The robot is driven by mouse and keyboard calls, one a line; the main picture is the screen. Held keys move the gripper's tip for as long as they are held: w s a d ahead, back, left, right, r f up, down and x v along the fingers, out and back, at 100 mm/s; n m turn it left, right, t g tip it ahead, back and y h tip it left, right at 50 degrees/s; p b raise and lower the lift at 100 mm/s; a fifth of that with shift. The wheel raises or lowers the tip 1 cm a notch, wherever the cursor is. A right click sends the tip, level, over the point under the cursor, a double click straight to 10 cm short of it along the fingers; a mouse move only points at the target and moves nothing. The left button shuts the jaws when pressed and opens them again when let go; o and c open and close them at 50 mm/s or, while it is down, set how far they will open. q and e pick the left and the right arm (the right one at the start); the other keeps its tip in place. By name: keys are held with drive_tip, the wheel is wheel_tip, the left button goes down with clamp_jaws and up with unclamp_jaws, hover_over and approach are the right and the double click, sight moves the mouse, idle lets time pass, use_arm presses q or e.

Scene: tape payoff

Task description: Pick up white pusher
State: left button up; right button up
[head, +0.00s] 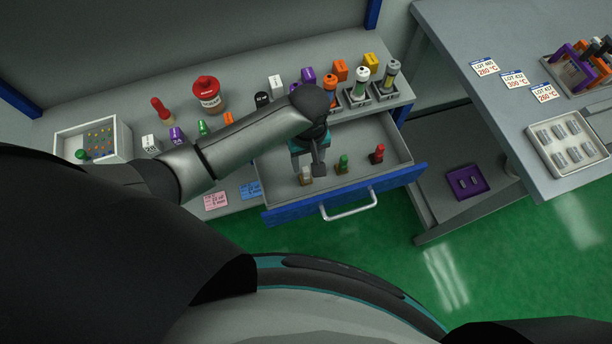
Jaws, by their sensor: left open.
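The open drawer (395,176) holds three small upright pieces in a row. The leftmost, pale with a brownish lower part, looks like the white pusher (306,177). A green piece (342,164) and a red piece (377,154) stand to its right. My left gripper (317,168) is open and points down into the drawer, just above and right of the pale piece. Its fingers look close to that piece, but I cannot tell whether they touch it. My forearm hides part of the bench and the drawer's back. My right gripper is out of view.
The bench behind holds a red jar (207,95), an orange block (341,70), a yellow block (370,62) and several bottles. A white tray (122,140) stands at left. The drawer handle (349,206) juts forward. Another table (480,35) stands right.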

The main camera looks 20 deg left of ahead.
sight(306, 170)
use_arm(q)
wheel_tip(306, 170, down, 2)
drive_tip(key=shift+f+b, duration=0.1)
drive_tip(key=shift+b, duration=0.2)
drive_tip(key=f, duration=0.1)
drive_tip(key=f+b, duration=0.1)
drive_tip(key=f, duration=0.1)
drive_tip(key=f+b, duration=0.1)
drive_tip(key=shift+a+f, duration=0.25)
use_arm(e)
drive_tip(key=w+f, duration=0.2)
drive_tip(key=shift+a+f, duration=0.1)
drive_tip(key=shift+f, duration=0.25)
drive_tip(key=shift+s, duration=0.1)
use_arm(q)
drive_tip(key=shift+c, duration=1.3)
clamp_jaws()
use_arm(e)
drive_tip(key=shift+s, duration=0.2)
